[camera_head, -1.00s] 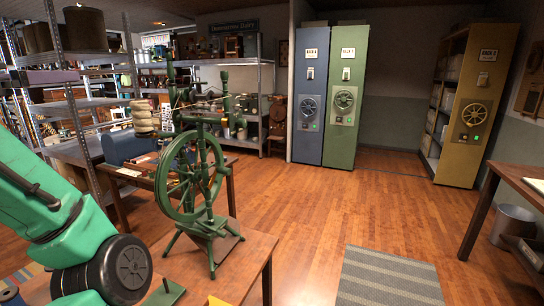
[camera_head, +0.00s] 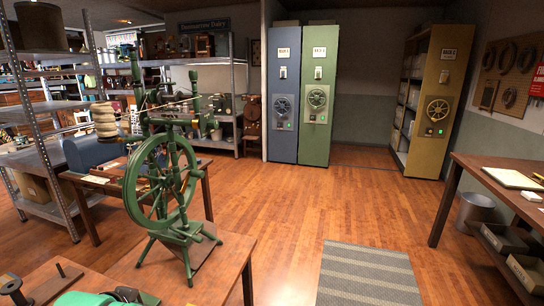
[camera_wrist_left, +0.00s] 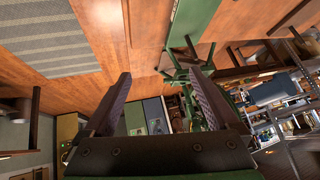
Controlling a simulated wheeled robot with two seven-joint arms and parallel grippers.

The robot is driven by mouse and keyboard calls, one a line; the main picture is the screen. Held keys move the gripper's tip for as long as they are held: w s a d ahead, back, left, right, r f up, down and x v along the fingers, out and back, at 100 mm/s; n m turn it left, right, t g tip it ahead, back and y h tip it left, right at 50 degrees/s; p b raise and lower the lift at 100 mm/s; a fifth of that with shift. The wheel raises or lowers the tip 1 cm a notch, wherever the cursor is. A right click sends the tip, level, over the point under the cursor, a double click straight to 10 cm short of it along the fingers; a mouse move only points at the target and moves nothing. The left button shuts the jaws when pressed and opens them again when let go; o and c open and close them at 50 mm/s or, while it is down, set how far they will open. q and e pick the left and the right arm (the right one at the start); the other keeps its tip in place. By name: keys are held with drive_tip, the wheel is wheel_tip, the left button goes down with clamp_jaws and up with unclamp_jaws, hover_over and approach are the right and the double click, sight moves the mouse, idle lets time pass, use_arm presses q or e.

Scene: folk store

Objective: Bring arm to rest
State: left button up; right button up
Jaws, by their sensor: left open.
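My left gripper (camera_wrist_left: 158,74) shows in the left wrist view with its two dark fingers wide apart and nothing between them. The view past the fingers is rotated and shows the room. My right gripper is in neither view.
A green spinning wheel (camera_head: 160,185) stands on a wooden table (camera_head: 225,258) close in front. Metal shelving (camera_head: 60,200) is at left. A striped rug (camera_head: 368,275) lies on open wooden floor (camera_head: 300,205). Another table (camera_head: 495,180) stands at right; cabinets (camera_head: 315,95) stand at the back.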

use_arm(q)
drive_tip(key=s+d+f+g+h, duration=0.2)
drive_tip(key=s+d+f+g, duration=0.3)
drive_tip(key=s+f, duration=0.9)
drive_tip(key=s+f+b, duration=0.1)
drive_tip(key=s+f, duration=0.2)
drive_tip(key=f, duration=1.1)
drive_tip(key=s+f+b, duration=0.1)
drive_tip(key=s+f, duration=0.1)
drive_tip(key=f, duration=1.1)
drive_tip(key=s+a+f+m+g+b, duration=0.1)
drive_tip(key=s+f, duration=1.2)
drive_tip(key=s, duration=0.2)
drive_tip(key=shift+s+a+f+g+y, duration=0.15)
drive_tip(key=shift+a+f+g+y, duration=0.15)
drive_tip(key=shift+a, duration=0.1)
